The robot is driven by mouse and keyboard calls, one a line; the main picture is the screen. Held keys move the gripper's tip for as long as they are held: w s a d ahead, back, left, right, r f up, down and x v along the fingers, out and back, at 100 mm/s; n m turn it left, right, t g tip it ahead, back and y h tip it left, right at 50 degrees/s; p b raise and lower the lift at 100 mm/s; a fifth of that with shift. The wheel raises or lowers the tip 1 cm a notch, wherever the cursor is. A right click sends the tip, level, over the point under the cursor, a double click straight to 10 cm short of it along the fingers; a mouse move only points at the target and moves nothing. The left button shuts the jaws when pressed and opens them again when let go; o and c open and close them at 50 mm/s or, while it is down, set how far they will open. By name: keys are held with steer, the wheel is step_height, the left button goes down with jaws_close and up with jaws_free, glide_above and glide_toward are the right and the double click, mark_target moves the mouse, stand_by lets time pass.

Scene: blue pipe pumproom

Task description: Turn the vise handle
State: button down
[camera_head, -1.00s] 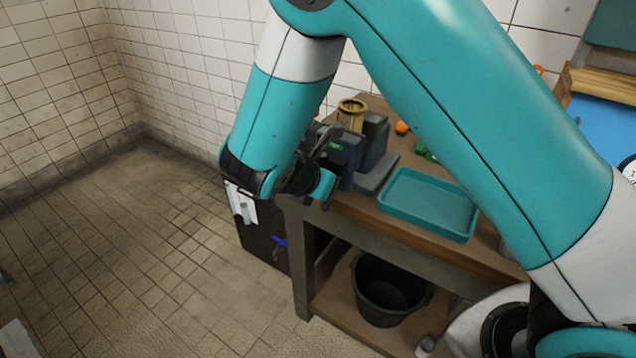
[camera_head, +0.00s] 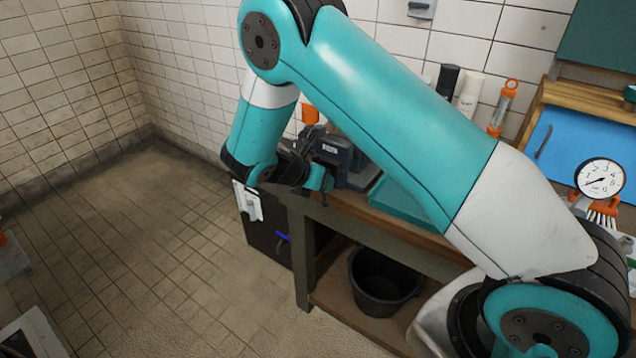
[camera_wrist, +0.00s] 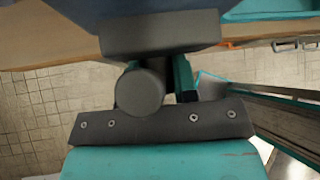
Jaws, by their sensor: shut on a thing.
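The vise (camera_head: 335,150) is dark grey and stands at the left end of the workbench, partly hidden by my arm. In the wrist view its dark block (camera_wrist: 160,32) fills the top centre, with a round dark screw end (camera_wrist: 140,92) facing me below it. My gripper (camera_head: 318,180) is at the vise's front, beside the bench edge. It is shut on the vise handle. In the wrist view a teal and black piece of my gripper (camera_wrist: 184,82) shows right of the screw end. The handle is mostly hidden, so its angle cannot be told.
The wooden workbench (camera_head: 425,238) carries a teal tray (camera_head: 395,200) right of the vise. A black bucket (camera_head: 382,283) stands on its lower shelf.

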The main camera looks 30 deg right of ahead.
steer(key=c, duration=0.9)
jaws_free()
steer(key=shift+a, duration=0.1)
steer(key=shift+a, duration=0.1)
steer(key=b+v, duration=0.1)
steer(key=v, duration=1.6)
steer(key=shift+r, duration=0.15)
steer(key=shift+c, duration=0.2)
